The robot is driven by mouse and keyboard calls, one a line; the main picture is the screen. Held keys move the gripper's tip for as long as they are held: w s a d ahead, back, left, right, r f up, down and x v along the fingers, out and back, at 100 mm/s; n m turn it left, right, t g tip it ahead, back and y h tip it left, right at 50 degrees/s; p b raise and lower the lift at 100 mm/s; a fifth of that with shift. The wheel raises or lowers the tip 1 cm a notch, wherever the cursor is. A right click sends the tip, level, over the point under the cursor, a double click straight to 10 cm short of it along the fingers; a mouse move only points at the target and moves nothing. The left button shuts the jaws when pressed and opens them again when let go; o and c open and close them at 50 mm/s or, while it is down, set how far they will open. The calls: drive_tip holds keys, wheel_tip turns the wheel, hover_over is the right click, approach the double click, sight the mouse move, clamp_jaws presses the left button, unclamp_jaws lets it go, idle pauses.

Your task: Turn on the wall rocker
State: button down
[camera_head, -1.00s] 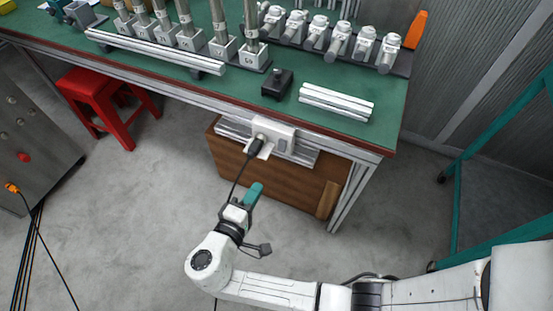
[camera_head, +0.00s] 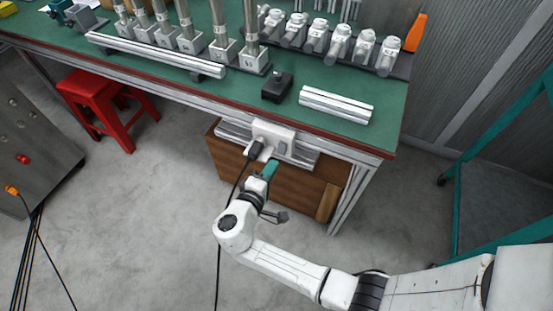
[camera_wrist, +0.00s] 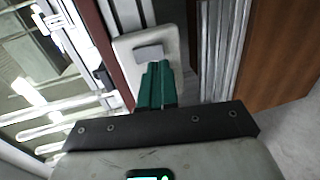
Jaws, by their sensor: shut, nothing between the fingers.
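The wall rocker is a small grey key (camera_head: 283,148) on a white switch plate (camera_head: 274,132), fixed to the metal rail under the front edge of the workbench. In the wrist view the grey rocker (camera_wrist: 149,52) shows on its white plate (camera_wrist: 124,52), just beyond my fingertips. My gripper (camera_head: 270,166) has teal fingers and is shut with nothing held. In the wrist view its fingertips (camera_wrist: 158,66) point at the plate and hide part of it below the rocker. I cannot tell whether they touch it.
A black plug (camera_head: 255,148) with a hanging cable sits left of the rocker. A brown wooden cabinet (camera_head: 300,187) stands under the green-topped workbench (camera_head: 240,93). A red stool (camera_head: 94,92) is at the left. The floor around my arm is clear.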

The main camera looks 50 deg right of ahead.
sight(281, 153)
drive_tip(key=shift+x, duration=2.05)
drive_tip(key=shift+d+f+h+b, duration=0.2)
drive_tip(key=shift+h+b, duration=0.1)
drive_tip(key=shift+b, duration=0.65)
drive_tip(key=shift+r, duration=0.1)
